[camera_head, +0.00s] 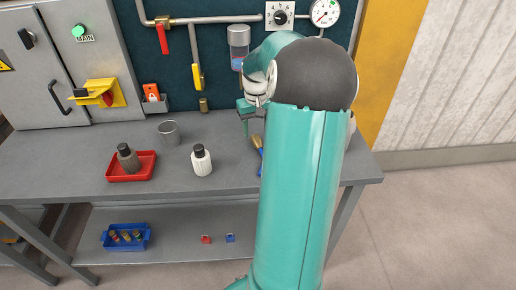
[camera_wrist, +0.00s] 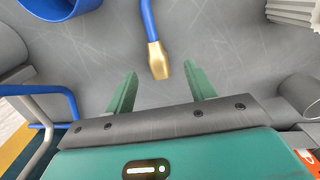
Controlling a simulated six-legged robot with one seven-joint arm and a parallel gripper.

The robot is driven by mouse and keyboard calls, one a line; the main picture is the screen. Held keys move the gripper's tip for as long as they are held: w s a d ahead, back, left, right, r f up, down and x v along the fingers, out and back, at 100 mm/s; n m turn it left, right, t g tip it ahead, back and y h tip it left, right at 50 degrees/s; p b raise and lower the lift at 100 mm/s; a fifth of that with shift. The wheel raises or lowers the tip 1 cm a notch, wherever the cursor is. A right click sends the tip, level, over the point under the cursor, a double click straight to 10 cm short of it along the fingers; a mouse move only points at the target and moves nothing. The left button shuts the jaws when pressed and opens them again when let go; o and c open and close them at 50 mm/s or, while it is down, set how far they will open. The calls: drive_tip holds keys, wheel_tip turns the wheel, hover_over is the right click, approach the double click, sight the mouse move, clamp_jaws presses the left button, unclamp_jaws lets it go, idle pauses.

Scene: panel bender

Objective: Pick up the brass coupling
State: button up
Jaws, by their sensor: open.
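A brass coupling (camera_wrist: 159,62) sits on the end of a blue tube (camera_wrist: 148,20) in the wrist view, over the grey bench top. My gripper (camera_wrist: 161,80) is open, with its two teal fingers apart. The coupling shows between and just beyond the fingertips, apart from both. In the head view, a blue and brass piece (camera_head: 258,143) shows beside my arm, partly hidden by it. My gripper (camera_head: 246,116) is partly hidden there too, above the bench near its back right.
On the grey bench (camera_head: 230,178) stand a white bottle (camera_head: 202,162), a metal cup (camera_head: 169,132) and a red tray (camera_head: 146,168) holding a dark bottle. A small brass cylinder (camera_head: 203,104) is at the back. Pipes and valves line the wall. A blue bin (camera_head: 126,238) is below.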

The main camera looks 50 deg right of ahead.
sight(258, 140)
drive_tip(key=f, duration=0.6)
drive_tip(key=shift+d, duration=0.25)
drive_tip(key=c, duration=1)
